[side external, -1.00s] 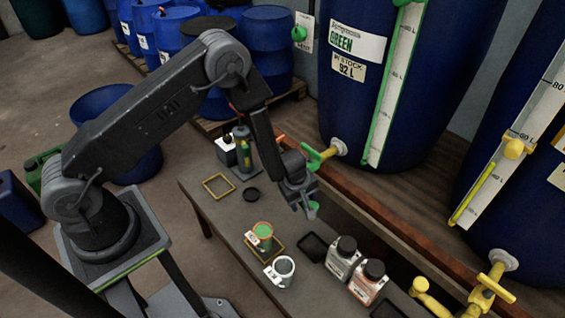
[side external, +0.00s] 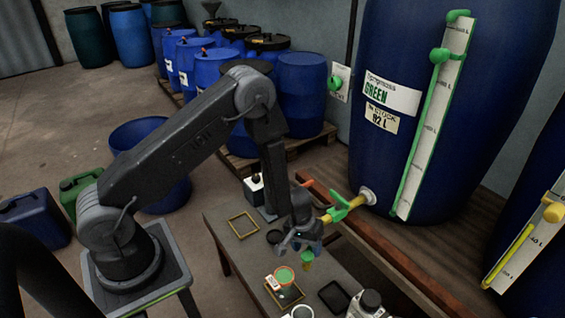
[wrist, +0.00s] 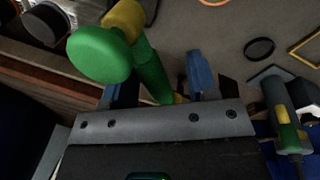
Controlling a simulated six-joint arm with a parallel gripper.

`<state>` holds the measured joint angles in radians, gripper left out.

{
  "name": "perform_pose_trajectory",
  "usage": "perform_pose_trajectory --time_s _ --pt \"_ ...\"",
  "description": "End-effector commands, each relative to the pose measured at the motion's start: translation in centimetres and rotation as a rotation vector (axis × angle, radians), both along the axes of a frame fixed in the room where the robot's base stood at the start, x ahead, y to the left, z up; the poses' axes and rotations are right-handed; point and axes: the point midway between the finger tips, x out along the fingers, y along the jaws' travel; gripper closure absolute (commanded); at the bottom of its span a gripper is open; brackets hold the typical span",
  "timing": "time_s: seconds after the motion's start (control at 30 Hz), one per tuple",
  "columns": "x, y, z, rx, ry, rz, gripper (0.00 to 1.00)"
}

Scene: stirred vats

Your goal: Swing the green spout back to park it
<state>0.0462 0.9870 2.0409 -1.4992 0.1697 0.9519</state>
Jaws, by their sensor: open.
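The green vat (side external: 455,100) carries a yellow tap with a green handle (side external: 345,210) in the side view. My gripper (side external: 296,243) hangs in front of this tap, above the bench. A green and yellow spout end (side external: 307,260) shows just below it. In the wrist view a green spout part (wrist: 150,72) with a round green end (wrist: 98,55) and a yellow collar (wrist: 122,18) lies between the two blue fingers of my gripper (wrist: 160,85). The fingers are apart. I cannot tell whether either touches the green part.
A green-filled cup (side external: 284,275) with an orange rim stands on the bench below my gripper. A yellow square frame (side external: 243,225) and a dark round lid (side external: 275,237) lie farther left. A white bottle (side external: 369,303) stands at the front. A wooden rail (side external: 390,258) runs along the vats.

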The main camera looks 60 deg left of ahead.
Motion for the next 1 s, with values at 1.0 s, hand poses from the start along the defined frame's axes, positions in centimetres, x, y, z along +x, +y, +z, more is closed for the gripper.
perform_pose_trajectory --time_s 1.0 --pt "-0.6 4.8 6.9 0.003 -0.004 -0.492 0.47"
